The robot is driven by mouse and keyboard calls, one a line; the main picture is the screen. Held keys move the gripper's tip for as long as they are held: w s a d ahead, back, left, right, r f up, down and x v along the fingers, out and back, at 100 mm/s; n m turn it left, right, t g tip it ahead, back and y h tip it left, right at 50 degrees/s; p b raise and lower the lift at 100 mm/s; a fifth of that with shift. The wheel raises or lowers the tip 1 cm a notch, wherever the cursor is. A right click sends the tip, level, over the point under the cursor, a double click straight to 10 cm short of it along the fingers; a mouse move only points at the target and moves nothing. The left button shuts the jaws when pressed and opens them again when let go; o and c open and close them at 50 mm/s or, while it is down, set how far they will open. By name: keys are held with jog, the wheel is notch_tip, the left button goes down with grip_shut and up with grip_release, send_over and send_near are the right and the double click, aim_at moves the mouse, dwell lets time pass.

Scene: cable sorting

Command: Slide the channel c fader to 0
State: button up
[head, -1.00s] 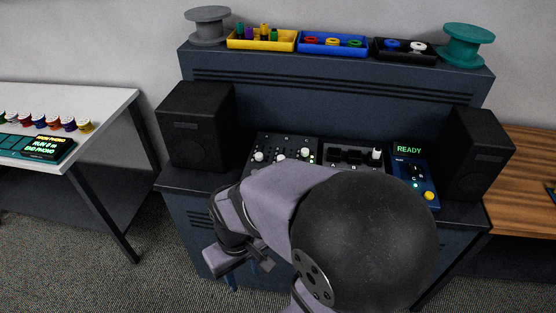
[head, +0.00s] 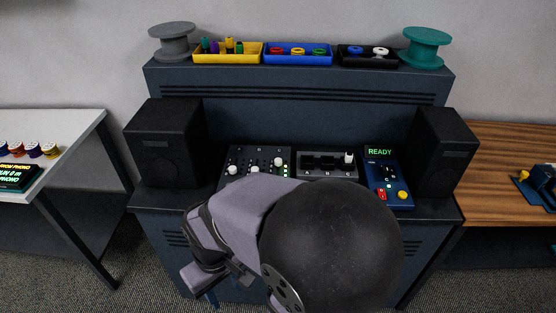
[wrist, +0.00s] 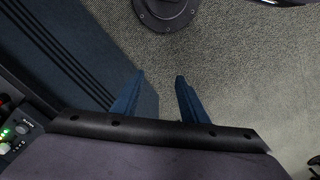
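A dark mixer panel (head: 240,155) on the desk has three white caps, the left one (head: 232,170), the middle one (head: 255,169) and the right one (head: 278,162). The right cap sits a little farther back than the other two. The channel lettering is too small to read, and my arm hides the panel's front part. In the wrist view my gripper (wrist: 156,88) is open and empty, its two blue fingers apart above the carpet, in front of the desk. It touches nothing. The mixer's corner (wrist: 20,138) shows at the wrist view's left edge.
A grey panel (head: 328,175) with dark slots and one white knob is right of the mixer. Beyond it is a blue box (head: 375,180) reading READY. Black speakers (head: 165,145) (head: 443,150) flank them. Trays and spools stand on the shelf above.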

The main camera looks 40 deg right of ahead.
jog(key=shift+w, duration=0.1)
jog(key=w+d+r+m+p, duration=0.1)
jog(key=w+d+r+m, duration=0.15)
jog(key=w+d, duration=0.4)
jog(key=m+t+h+p, duration=0.2)
jog(key=m+h+p, duration=0.2)
jog(key=m, duration=0.5)
send_near(278, 160)
jog(key=shift+p+x, duration=1.15)
jog(key=shift+x, duration=3)
jog(key=shift+d, duration=0.1)
grip_shut()
